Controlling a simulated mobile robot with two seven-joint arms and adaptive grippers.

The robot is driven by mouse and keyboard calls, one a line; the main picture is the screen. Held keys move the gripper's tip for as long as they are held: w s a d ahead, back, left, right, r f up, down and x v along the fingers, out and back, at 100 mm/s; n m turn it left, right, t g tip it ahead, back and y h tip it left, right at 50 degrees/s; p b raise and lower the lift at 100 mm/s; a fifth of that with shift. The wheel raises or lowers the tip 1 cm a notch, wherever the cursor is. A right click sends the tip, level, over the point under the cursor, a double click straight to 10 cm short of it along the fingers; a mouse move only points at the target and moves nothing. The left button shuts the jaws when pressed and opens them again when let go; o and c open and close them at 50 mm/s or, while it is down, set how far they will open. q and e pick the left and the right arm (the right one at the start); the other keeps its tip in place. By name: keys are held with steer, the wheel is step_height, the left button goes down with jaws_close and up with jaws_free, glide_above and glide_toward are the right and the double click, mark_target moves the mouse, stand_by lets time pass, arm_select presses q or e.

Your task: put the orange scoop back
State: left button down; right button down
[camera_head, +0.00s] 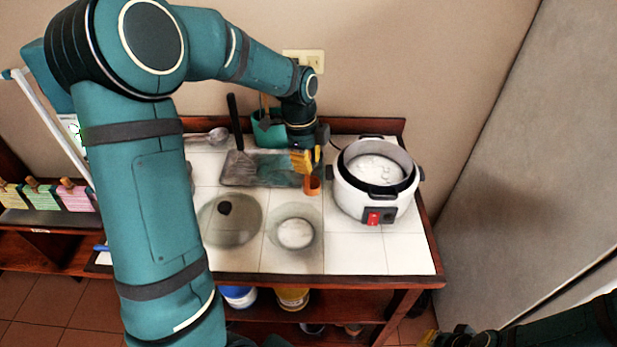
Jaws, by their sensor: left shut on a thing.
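The orange scoop (312,186) is in the grasp of my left gripper (307,163). My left gripper is shut on it and holds it over the tiled counter, between the rice cooker and the dark tray. The scoop's lower end hangs down; whether it touches anything below is unclear. The white rice cooker (349,199) stands open at the right of the counter with white rice in its pot. My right gripper (440,338) is only partly seen at the bottom edge, away from the counter; its finger opening cannot be made out.
A glass lid (240,230) and a bowl of white content (277,230) stand on the front tiles. A teal utensil holder (262,133) stands at the back. A spatula (237,140) rests on the dark tray (232,180). The front right tiles (375,258) are clear.

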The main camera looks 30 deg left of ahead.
arm_select(q)
glide_above(308, 194)
steer(key=shift+s+d+f+b, duration=0.1)
steer(key=shift+s+f+b, duration=0.05)
steer(key=shift+f, duration=1)
steer(key=shift+s+d+f+b, duration=0.1)
steer(key=shift+f+b, duration=0.05)
steer(key=shift+f, duration=1)
steer(key=c, duration=1.1)
jaws_free()
steer(key=shift+f, duration=0.15)
steer(key=shift+c, duration=0.2)
steer(key=shift+a+r, duration=0.1)
steer(key=shift+r, duration=0.45)
step_height(308, 194, up, 11)
steer(key=a+p, duration=0.1)
steer(key=shift+s+a+p, duration=0.15)
steer(key=shift+p, duration=0.25)
steer(key=shift+r, duration=0.1)
